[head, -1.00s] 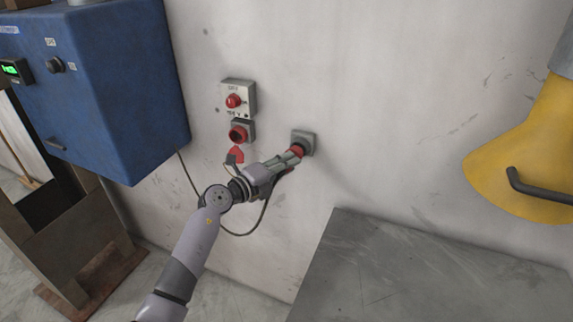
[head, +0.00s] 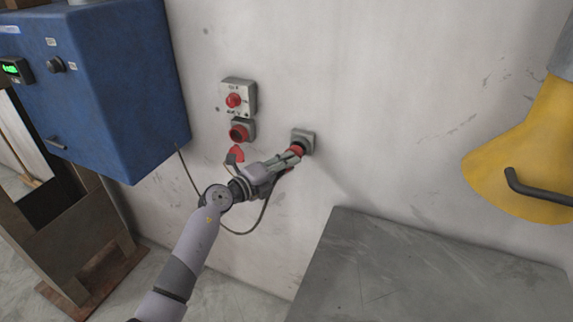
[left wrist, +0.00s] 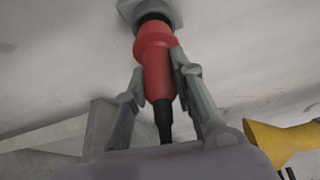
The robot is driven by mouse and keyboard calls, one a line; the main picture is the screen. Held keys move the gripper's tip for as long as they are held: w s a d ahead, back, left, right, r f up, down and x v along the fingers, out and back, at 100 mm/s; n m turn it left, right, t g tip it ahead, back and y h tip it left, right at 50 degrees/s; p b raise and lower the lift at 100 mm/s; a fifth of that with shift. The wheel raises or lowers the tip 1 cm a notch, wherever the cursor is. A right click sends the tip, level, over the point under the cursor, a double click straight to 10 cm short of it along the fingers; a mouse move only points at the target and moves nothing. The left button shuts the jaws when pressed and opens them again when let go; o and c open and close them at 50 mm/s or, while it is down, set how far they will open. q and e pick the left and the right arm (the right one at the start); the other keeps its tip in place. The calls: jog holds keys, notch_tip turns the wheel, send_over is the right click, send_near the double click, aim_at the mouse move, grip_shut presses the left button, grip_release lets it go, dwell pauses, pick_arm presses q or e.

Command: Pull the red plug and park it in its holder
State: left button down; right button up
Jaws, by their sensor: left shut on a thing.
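The red plug (left wrist: 157,60) is in my left gripper (head: 290,158), which is shut on its body. The left wrist view shows one finger on each side of the plug (left wrist: 166,85), with its black cable end toward my palm. The plug's front end is at the grey square wall fitting (head: 308,138), lined up with its dark opening (left wrist: 151,17). I cannot tell how deep it sits. A red-ringed socket (head: 239,132) to the left, below a switch box, has no plug in it. My right gripper is not in view.
The grey switch box (head: 237,97) with a red knob is on the wall above the socket. A red flap (head: 237,153) hangs below. A dark cable (head: 262,213) loops under my arm. A blue cabinet (head: 120,90) is left, a grey table (head: 420,275) lower right, a yellow part (head: 515,165) right.

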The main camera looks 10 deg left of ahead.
pick_arm(q)
jog(key=shift+w, duration=0.35)
jog(key=shift+w+d, duration=0.1)
jog(key=shift+w, duration=0.2)
jog(key=shift+w+d+r+b, duration=0.1)
jog(key=shift+w+d+b, duration=0.1)
jog(key=shift+w+b, duration=0.6)
jog(key=c, duration=1.3)
grip_release()
jog(key=shift+w, duration=0.25)
jog(key=v, duration=1.2)
